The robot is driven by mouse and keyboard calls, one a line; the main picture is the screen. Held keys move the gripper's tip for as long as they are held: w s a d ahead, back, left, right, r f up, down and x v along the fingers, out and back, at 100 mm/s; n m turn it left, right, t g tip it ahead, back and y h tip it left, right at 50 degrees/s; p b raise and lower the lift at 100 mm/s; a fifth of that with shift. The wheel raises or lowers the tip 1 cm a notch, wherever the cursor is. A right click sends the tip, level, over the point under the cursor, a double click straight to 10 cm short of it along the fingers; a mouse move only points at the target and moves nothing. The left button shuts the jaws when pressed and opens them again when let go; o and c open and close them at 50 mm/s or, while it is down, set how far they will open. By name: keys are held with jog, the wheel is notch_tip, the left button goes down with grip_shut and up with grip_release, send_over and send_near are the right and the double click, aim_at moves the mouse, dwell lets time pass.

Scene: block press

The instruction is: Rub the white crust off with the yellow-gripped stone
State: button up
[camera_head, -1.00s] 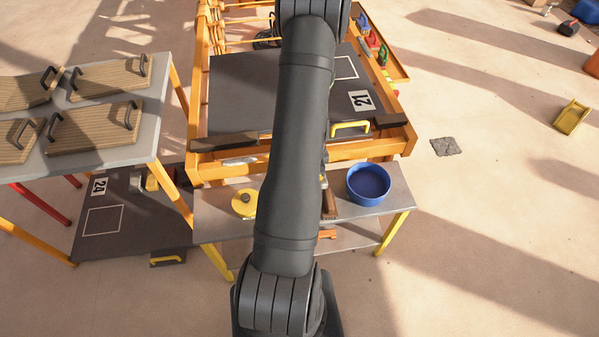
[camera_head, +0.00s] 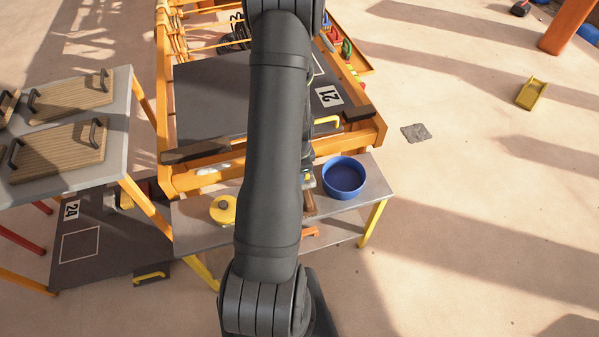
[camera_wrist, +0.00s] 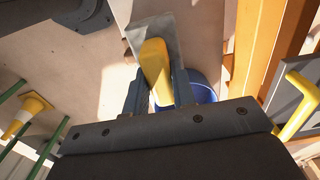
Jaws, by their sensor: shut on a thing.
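In the wrist view my gripper (camera_wrist: 158,92) is shut on the yellow grip (camera_wrist: 155,62) of the stone. The stone's flat grey slab (camera_wrist: 146,27) extends beyond the fingertips, clear of any surface as far as I can tell. In the head view my arm hides the gripper and the stone. Whitish patches (camera_head: 228,165), possibly the white crust, show along the front beam of the orange frame (camera_head: 345,139), left of my arm. My arm covers part of that beam.
A blue basin (camera_head: 344,178) stands on the grey bench (camera_head: 378,187), with a yellow round knobbed thing (camera_head: 222,210) to its left. A dark panel marked 21 (camera_head: 205,100) fills the frame. Wooden boards (camera_head: 60,150) lie on the left table. Open floor lies right.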

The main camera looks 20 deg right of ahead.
jog(key=w+a+r, duration=0.2)
jog(key=w+a, duration=0.3)
jog(key=a, duration=0.6)
jog(key=w+a+r, duration=0.2)
jog(key=w+a, duration=0.4)
jog(key=a, duration=0.4)
jog(key=w+a+r, duration=0.2)
jog(key=w+a, duration=0.3)
jog(key=a, duration=0.6)
jog(key=shift+f, duration=3)
jog(key=shift+d+f, duration=0.3)
jog(key=shift+f, duration=0.25)
jog(key=shift+d+f, duration=0.25)
jog(key=shift+f, duration=0.25)
jog(key=shift+c, duration=0.4)
jog(key=shift+d, duration=4.9)
grip_shut()
jog(key=shift+a, duration=5.3)
jog(key=shift+d, duration=5.35)
notch_tip(320, 180, up, 8)
jog(key=shift+r, duration=0.2)
jog(key=shift+a, duration=0.1)
